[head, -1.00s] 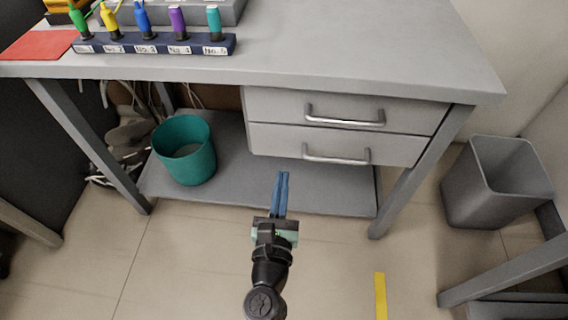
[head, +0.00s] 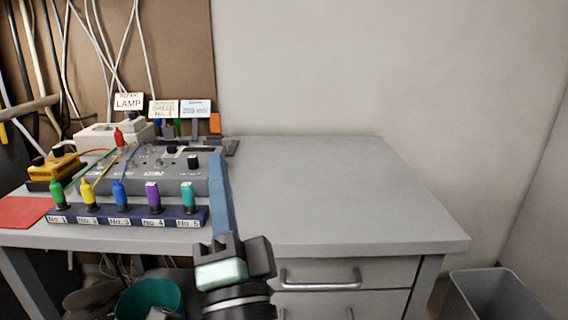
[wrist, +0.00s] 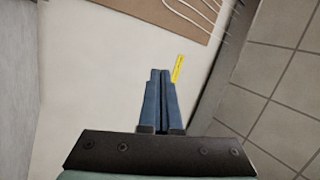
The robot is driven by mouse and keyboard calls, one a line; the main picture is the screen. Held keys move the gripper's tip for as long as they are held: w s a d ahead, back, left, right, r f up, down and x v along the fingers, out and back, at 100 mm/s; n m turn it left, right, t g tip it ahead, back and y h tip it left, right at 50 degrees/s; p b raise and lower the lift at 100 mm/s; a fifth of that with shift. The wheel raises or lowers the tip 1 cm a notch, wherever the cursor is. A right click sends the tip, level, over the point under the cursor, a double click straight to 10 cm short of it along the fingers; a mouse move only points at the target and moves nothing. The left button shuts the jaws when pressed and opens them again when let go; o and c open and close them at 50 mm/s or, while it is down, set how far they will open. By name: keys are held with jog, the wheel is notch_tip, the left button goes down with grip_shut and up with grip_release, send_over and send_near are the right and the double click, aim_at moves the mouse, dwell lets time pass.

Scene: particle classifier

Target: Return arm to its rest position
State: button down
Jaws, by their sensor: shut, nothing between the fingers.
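My gripper (head: 220,180) is in the lower middle of the head view, raised in front of the desk (head: 330,195) with its blue fingers pointing up. The fingers are together with nothing between them. In the wrist view the gripper (wrist: 160,75) also shows shut and empty, against a pale wall. In the head view the fingers overlap the right end of the grey control panel (head: 140,178); I cannot tell the gap between them.
A dark rack (head: 130,217) with several coloured, numbered plugs stands at the desk's front left. A red mat (head: 20,212) lies left of it. Drawers (head: 340,274) sit under the desk. A teal bin (head: 150,300) and a grey bin (head: 495,295) stand below. The desk's right side is clear.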

jog(key=s+d+r+n+t+h+p, duration=0.15)
jog(key=s+d+r+n+h, duration=0.3)
jog(key=r, duration=0.55)
jog(key=s+d+r+n+t+h+p, duration=0.1)
jog(key=s+d+r+n+t+h, duration=0.15)
jog(key=s+r+n, duration=0.65)
jog(key=w+r+m+p, duration=0.1)
jog(key=r+p, duration=1.6)
jog(key=r, duration=0.1)
jog(key=w+r+m+p, duration=0.1)
jog(key=w+r+p, duration=0.1)
jog(key=r+p, duration=1.6)
jog(key=shift+w+r+y+p, duration=0.25)
jog(key=shift+r+y+p, duration=0.05)
jog(key=shift+r, duration=0.45)
jog(key=shift+d, duration=0.1)
